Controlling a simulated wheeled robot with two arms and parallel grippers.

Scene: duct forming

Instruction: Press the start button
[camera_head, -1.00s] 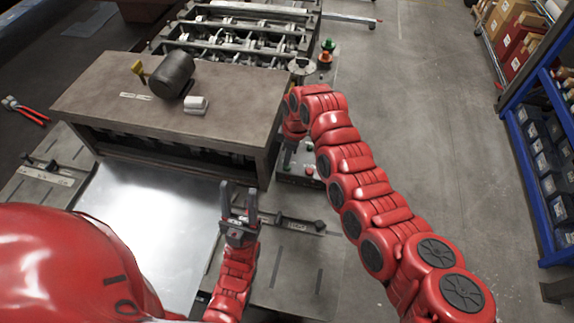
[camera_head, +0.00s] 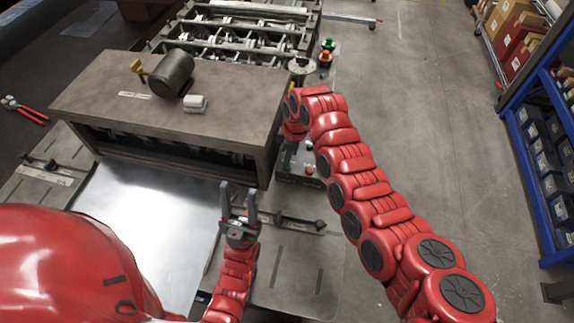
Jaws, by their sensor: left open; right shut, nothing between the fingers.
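A dark control box (camera_head: 298,180) stands at the right end of the machine, beside the brown-topped bench. A red button (camera_head: 309,170) shows on its top, and a small green spot shows behind it, partly hidden by my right arm. My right gripper (camera_head: 286,162) points down over the left part of this box; it is shut and empty. I cannot tell whether its tips touch anything. My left gripper (camera_head: 238,193) is open and empty, with its two fingers pointing away over the grey machine bed.
The brown bench top (camera_head: 110,85) carries a dark cylinder (camera_head: 172,74) and a white block (camera_head: 195,104). A metal sheet (camera_head: 150,210) lies in front. A blue shelf (camera_head: 540,150) is right, with clear floor between.

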